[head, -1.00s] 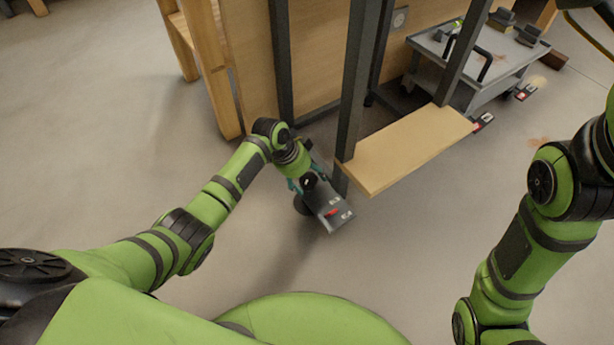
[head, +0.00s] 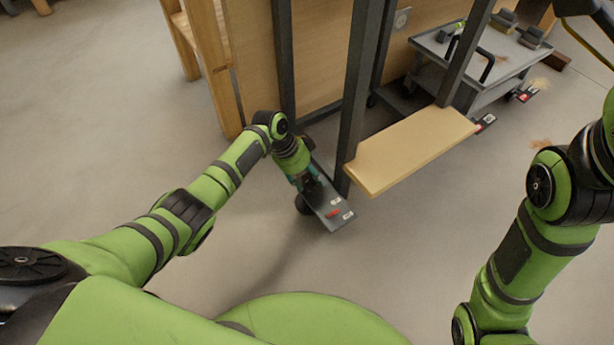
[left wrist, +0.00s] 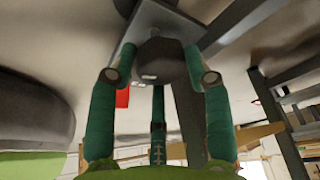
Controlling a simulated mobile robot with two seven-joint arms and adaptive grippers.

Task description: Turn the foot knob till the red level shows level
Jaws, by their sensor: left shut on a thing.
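The grey foot plate (head: 326,201) sits low at the base of a dark frame post. It bears the small red level (head: 332,213) and white labels; whether the level reads level is too small to tell. My left gripper (head: 313,190) reaches down to the plate from the left. In the left wrist view its teal fingers (left wrist: 158,66) are shut around the dark round foot knob (left wrist: 158,58), under the plate. A red patch (left wrist: 122,98) shows beside the left finger there. The knob is mostly hidden in the head view. My right arm is at the right, its gripper outside the picture.
A wooden shelf board (head: 415,150) juts out just right of the foot. Dark posts (head: 357,95) and a wood panel (head: 322,50) stand behind. A grey cart (head: 478,65) is at the back right. The floor (head: 120,150) to the left is clear.

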